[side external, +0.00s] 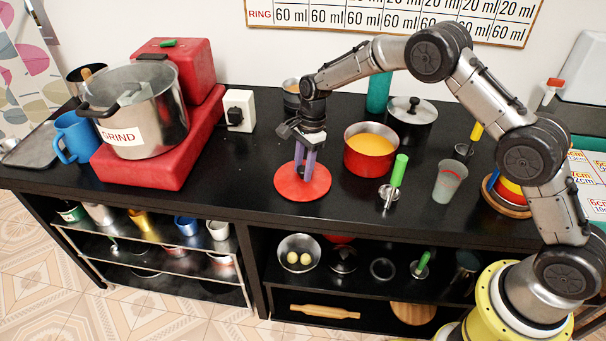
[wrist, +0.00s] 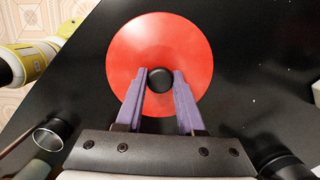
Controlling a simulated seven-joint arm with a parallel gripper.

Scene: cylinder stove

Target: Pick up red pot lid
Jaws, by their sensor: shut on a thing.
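The red pot lid (side external: 291,188) is a flat red disc at the black counter's middle, left of the red pot. In the wrist view the lid (wrist: 125,50) fills the upper middle, with a round black knob (wrist: 160,80) at its centre. My gripper (side external: 303,176) points straight down over the lid, and its purple fingers (wrist: 160,88) sit on either side of the knob, shut on it. The lid looks level. I cannot tell whether it rests on the counter or is slightly raised. The fingers hide part of the knob and the lid's near part.
A red pot (side external: 358,172) with orange contents stands right of the lid. A green-handled tool (side external: 396,180) and a grey cup (side external: 448,183) are farther right. A steel pot (side external: 143,130) stands on a red block at left. The counter (side external: 235,175) left of the lid is clear.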

